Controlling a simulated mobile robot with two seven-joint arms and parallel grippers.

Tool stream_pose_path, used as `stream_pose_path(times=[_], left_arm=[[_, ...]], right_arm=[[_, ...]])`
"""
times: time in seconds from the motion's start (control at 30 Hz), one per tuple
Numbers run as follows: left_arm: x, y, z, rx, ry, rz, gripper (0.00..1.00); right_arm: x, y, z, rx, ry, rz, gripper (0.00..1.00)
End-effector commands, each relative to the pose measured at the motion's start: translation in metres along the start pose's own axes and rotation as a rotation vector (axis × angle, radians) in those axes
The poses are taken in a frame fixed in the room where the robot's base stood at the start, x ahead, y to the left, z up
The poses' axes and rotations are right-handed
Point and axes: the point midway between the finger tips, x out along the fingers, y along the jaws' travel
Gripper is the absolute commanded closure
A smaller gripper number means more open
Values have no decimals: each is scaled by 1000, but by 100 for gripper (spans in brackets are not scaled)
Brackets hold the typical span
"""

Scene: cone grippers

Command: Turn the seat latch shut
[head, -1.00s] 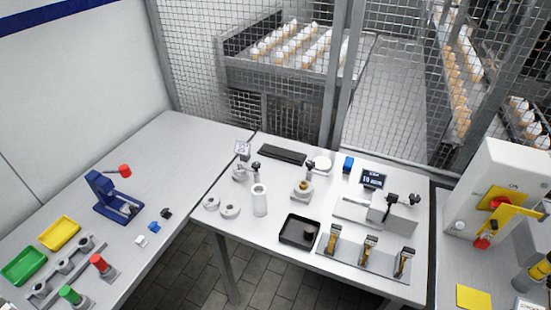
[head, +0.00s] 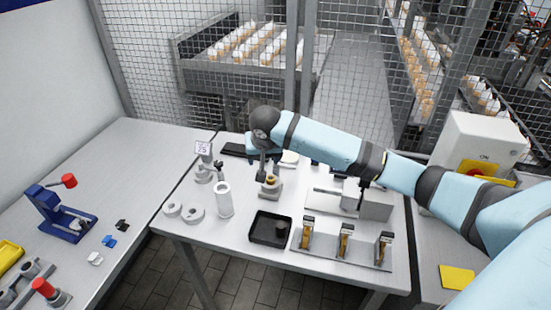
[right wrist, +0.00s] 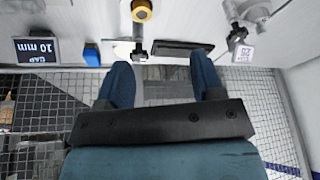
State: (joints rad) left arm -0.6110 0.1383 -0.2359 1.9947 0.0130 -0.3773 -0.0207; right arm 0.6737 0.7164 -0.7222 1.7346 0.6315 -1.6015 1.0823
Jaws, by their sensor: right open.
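A small grey seat block (head: 270,190) with a brass ring on top stands at the middle of the table. The ring also shows at the top of the right wrist view (right wrist: 141,10). A dark-knobbed lever (right wrist: 140,51), which I take for the seat latch, stands beside the ring; in the head view my gripper partly hides it. My right gripper (head: 268,163) is above and behind the seat block. Its two blue fingers (right wrist: 160,64) are open and empty, with the lever between their directions but apart from them. My left gripper is in neither view.
A white cylinder (head: 223,199) and a black tray (head: 269,229) stand near the seat block. A small stand (head: 203,168) with a sign is to the left. A grey lever fixture (head: 366,202) lies right, under my arm. Wire mesh fencing (head: 150,60) closes off the back.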

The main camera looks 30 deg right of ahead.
Motion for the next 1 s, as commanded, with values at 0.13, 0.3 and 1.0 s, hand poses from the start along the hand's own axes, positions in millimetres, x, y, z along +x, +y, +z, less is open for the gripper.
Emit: stream_pose_path(times=[0.13,0.3,1.0], left_arm=[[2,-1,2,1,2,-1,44],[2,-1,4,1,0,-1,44],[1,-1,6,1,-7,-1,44]], right_arm=[[-23,25,-46,127,16,74,39],[-29,36,-61,186,17,105,39],[91,49,-63,187,18,104,39]])
